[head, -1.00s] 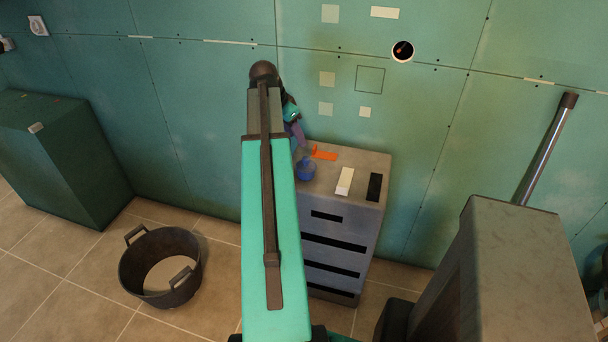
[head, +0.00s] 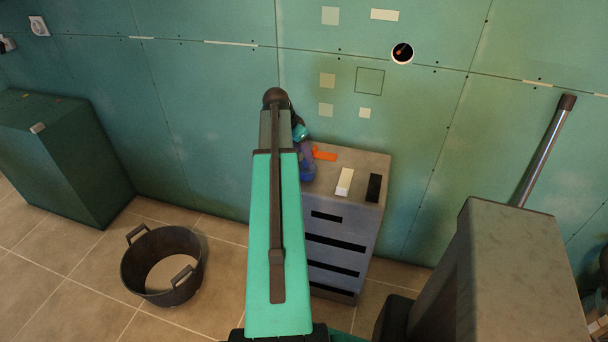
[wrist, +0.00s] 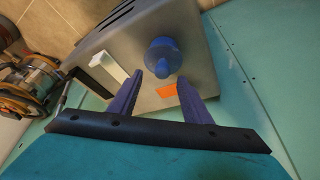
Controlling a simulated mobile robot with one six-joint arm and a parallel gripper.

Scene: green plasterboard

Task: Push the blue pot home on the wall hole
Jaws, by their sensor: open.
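The blue pot (head: 308,174) stands on top of a grey drawer cabinet (head: 372,162), partly hidden behind my arm and gripper in the head view. In the wrist view the pot (wrist: 161,54) is a round blue body with a narrower knob, just beyond my fingertips. My gripper (wrist: 160,80) is open and empty, its purple fingers pointing at the pot with a gap between them. In the head view the gripper (head: 306,156) is low over the cabinet's left side. The wall hole (head: 402,53) is a dark round opening with a pale rim, up to the right.
An orange piece (head: 324,155), a white block (head: 344,181) and a black block (head: 374,187) lie on the cabinet top near the pot. A black tub (head: 160,266) stands on the floor at left. A dark green box (head: 60,150) stands by the left wall.

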